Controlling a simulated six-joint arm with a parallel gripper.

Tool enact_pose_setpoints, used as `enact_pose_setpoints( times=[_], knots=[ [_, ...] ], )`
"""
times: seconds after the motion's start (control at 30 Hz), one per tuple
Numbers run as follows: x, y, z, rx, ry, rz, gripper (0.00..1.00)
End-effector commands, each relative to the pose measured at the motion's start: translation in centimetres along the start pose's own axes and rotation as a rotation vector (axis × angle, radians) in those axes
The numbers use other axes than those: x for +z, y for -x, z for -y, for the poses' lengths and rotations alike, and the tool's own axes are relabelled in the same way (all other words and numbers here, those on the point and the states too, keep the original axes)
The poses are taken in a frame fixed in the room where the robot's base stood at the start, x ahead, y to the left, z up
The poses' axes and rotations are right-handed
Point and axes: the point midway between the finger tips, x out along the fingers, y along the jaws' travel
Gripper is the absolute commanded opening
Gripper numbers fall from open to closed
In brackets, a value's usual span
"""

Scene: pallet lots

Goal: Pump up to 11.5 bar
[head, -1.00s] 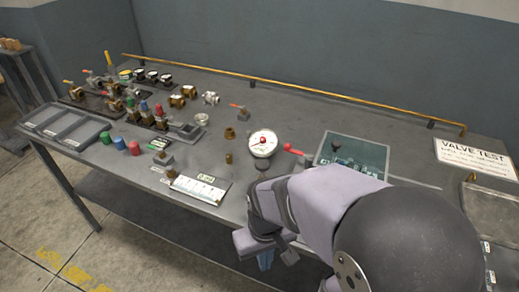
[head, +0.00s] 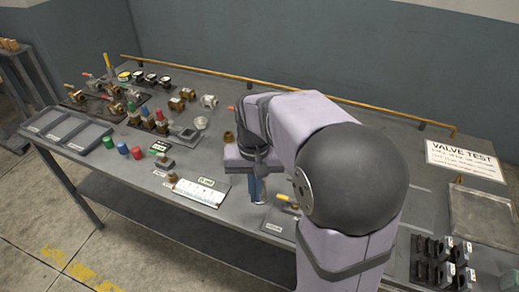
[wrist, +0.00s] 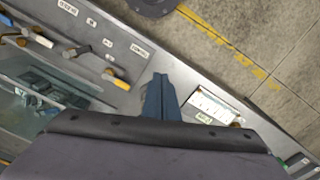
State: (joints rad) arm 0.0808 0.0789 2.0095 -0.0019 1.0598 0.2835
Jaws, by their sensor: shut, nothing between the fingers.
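My gripper (head: 257,190) points down over the front part of the bench, its blue fingers together and empty. It also shows in the wrist view (wrist: 161,98), where the shut fingers hang above the bench front strip. The white-faced gauge and the red handle beside it are hidden behind my arm in the head view, so no pressure can be read. A yellow-ended lever (head: 284,197) lies to the right of my fingers, apart from them; it also shows in the wrist view (wrist: 116,82).
A white chart card (head: 201,192) lies left of my gripper. Valves and fittings (head: 160,118) stand at the back left beside grey trays (head: 68,136). A valve test sign (head: 464,160) and a shallow tray (head: 485,215) are at the right. A brass pipe (head: 200,66) runs along the back.

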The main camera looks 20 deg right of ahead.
Motion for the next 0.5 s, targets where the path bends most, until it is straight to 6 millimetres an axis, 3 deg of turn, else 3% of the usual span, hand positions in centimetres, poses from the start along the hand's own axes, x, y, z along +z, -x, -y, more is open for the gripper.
enact_pose_setpoints(
  times=[0.03,0.2,0.5],
  knots=[
    [-1.4,2.4,0.0,0.0,-0.042,-0.001,0.0],
    [-4.9,7.6,-0.2,0.0,-0.18,0.001,0.0],
    [-8.7,14.1,-1.0,0.002,-0.361,0.005,0.0]
  ],
)
